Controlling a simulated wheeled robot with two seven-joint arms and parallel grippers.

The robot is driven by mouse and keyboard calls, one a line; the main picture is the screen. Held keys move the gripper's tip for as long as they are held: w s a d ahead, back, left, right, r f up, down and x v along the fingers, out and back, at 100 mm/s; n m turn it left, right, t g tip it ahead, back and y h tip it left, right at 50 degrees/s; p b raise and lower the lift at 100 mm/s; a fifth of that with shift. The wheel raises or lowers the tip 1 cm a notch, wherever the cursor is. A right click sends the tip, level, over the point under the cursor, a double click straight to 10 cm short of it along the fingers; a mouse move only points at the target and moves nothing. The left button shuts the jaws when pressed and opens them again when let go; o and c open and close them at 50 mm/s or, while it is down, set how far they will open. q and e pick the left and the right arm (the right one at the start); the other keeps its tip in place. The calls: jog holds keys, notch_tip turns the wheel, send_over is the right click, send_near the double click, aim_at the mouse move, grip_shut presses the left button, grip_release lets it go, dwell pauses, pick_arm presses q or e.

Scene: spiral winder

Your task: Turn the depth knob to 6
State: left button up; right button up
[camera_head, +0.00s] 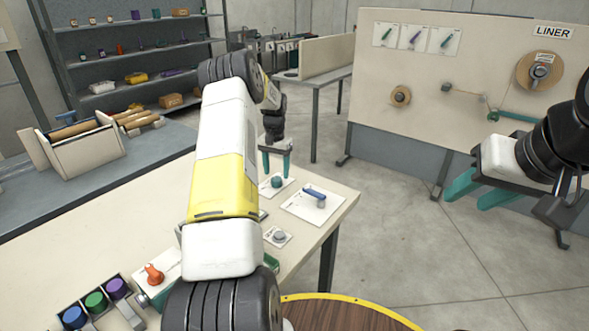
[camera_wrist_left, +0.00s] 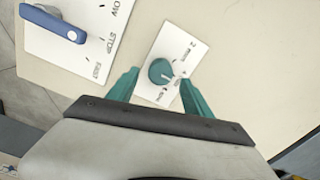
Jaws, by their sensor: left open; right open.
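A round teal knob (camera_wrist_left: 160,71) sits on a white plate (camera_wrist_left: 171,50) with printed marks, in the left wrist view. In the head view the knob (camera_head: 277,181) is on the bench, just below my left gripper. I cannot read clearly which mark the knob points to. My left gripper (camera_head: 276,163) has its teal fingers pointing down, apart and empty. In the wrist view its fingers (camera_wrist_left: 158,80) stand either side of the knob, with no contact I can make out. My right gripper (camera_head: 472,195) is open and empty, off to the right over the floor.
A blue lever (camera_head: 315,193) on a white plate marked SLOW, STOP and FAST stands beside the knob. A grey knob (camera_head: 279,236), an orange knob (camera_head: 153,273) and coloured buttons (camera_head: 95,301) are nearer on the bench. A LINER board (camera_head: 450,100) stands at the right.

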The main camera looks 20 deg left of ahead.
aim_at(276, 178)
pick_arm(q)
jog(key=shift+f, duration=1.75)
jog(key=shift+c, duration=0.2)
grip_shut()
jog(key=shift+m, duration=0.4)
jog(key=m, duration=1.1)
jog(key=shift+r, duration=0.1)
